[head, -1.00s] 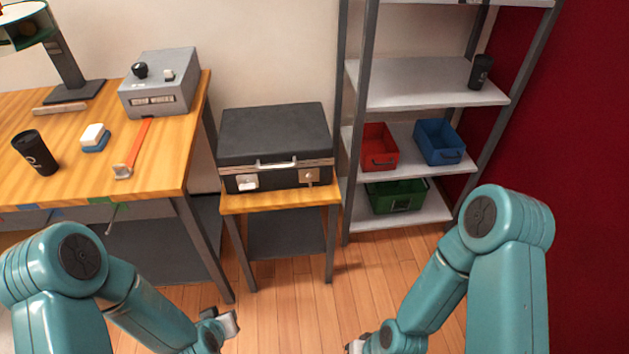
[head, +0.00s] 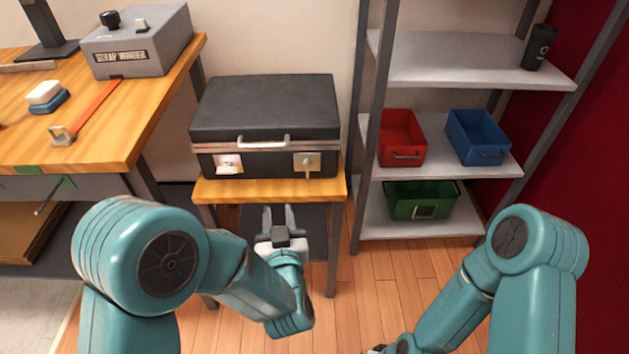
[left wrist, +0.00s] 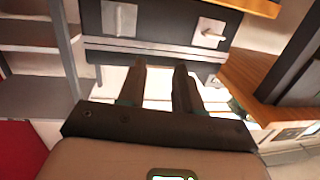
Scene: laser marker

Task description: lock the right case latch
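The black case (head: 265,108) lies closed on a small wooden stand, its handle (head: 263,138) facing me. The right case latch (head: 307,164) is a metal plate with a small lever hanging down; I cannot tell whether it is locked. The left latch (head: 228,164) has a pale lever. In the left wrist view, turned about upside down, the right latch (left wrist: 118,18) is at top left. My left gripper (head: 279,220) is open and empty, in front of and below the case, apart from it. Its two fingers (left wrist: 159,84) show spread. My right gripper (head: 376,349) barely shows at the bottom edge.
The stand's front edge (head: 270,191) lies between my left gripper and the case. A workbench with a strap winder (head: 137,42) is at left. A shelf with red (head: 401,138), blue (head: 477,137) and green (head: 420,200) bins stands at right.

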